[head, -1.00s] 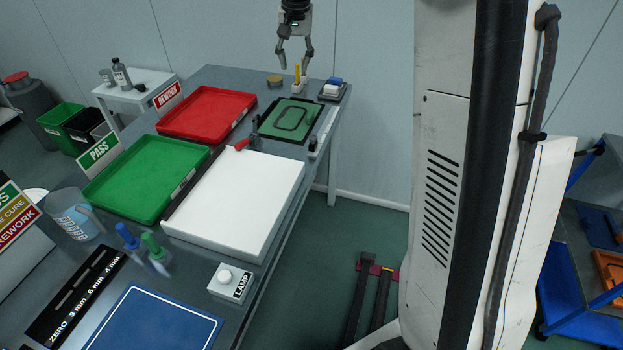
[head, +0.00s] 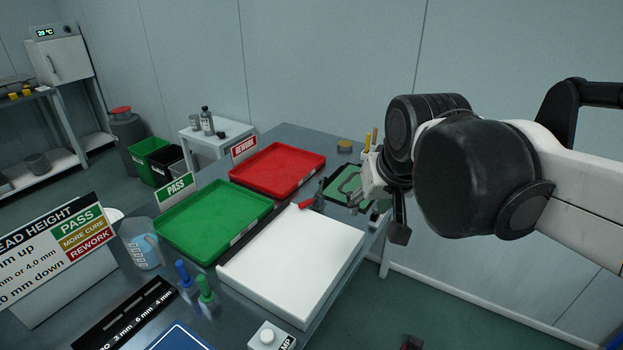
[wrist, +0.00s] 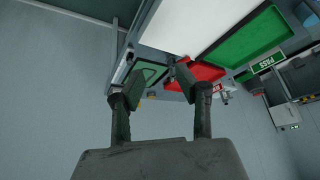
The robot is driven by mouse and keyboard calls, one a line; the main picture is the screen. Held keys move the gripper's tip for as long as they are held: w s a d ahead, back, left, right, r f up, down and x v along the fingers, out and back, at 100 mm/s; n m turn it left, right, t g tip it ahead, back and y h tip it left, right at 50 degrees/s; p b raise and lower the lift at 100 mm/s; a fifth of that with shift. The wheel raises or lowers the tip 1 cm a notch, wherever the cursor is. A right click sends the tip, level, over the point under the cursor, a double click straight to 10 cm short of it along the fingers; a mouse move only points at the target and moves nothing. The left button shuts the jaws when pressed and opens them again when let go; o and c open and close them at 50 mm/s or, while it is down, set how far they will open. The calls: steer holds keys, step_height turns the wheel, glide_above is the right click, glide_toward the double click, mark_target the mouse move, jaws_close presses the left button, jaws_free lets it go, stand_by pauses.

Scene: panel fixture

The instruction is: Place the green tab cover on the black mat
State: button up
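A green panel with a black outline (head: 343,184), which may be the green tab cover, lies flat at the far right end of the bench. A dark border shows around it; whether this is the black mat I cannot tell. The panel also shows in the wrist view (wrist: 148,72). My gripper (wrist: 158,83) is open and empty, its two fingers apart, with the bench beyond them. In the head view my gripper (head: 385,208) is partly hidden by my arm, in front of the panel's right side.
A red tray (head: 278,170), a green tray (head: 213,221) and a raised white board (head: 290,265) fill the middle of the bench. Blue-capped and green-capped bottles (head: 205,292) stand at the front. A black gauge strip (head: 125,318) lies front left.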

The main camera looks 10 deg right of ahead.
steer(key=s+a+f+n+t, duration=0.1)
steer(key=s+f, duration=0.4)
steer(key=s, duration=0.2)
steer(key=shift+s+a+f, duration=0.15)
steer(key=shift+s+a, duration=0.1)
steer(key=shift+a, duration=0.15)
